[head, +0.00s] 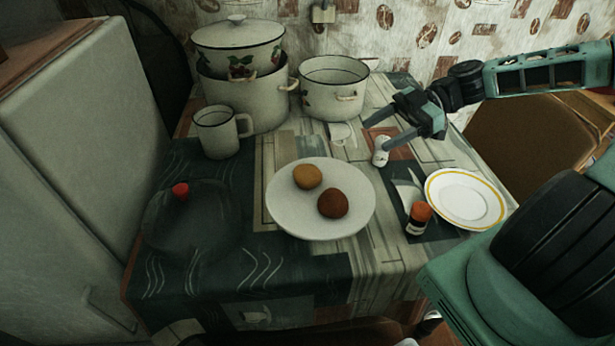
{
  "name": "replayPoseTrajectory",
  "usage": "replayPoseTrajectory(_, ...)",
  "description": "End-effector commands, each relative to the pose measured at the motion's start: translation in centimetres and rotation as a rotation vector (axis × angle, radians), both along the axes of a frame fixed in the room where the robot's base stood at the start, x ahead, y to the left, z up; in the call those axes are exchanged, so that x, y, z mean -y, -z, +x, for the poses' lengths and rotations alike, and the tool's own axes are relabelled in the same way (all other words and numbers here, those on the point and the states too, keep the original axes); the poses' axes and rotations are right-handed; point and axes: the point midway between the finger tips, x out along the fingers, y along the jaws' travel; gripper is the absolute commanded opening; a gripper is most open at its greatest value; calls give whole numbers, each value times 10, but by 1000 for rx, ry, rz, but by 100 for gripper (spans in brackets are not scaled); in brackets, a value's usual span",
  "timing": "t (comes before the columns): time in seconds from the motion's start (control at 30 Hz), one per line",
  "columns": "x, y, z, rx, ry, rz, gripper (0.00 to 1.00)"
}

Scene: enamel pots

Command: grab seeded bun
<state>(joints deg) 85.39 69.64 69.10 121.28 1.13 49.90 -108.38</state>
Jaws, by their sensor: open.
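Two round buns lie on a large white plate (287,212) in the middle of the table. The golden-tan bun (307,176) is at the back left of the plate, and the darker reddish-brown bun (333,204) is in front of it to the right. Both are too small in this view for me to tell which has seeds. My gripper (373,137) is open and empty, with its fingers pointing left. It is behind and to the right of the plate, apart from both buns.
A small white shaker (381,152) stands close below my gripper. A red-capped jar (418,218) and a yellow-rimmed plate (466,199) are at right.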

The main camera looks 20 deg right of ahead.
Motion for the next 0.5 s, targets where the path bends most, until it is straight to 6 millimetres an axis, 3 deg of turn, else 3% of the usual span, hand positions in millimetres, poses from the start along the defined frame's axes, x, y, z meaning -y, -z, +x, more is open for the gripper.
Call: replayPoseTrajectory(0.5,-93,38,6,-4,-7,1,63)
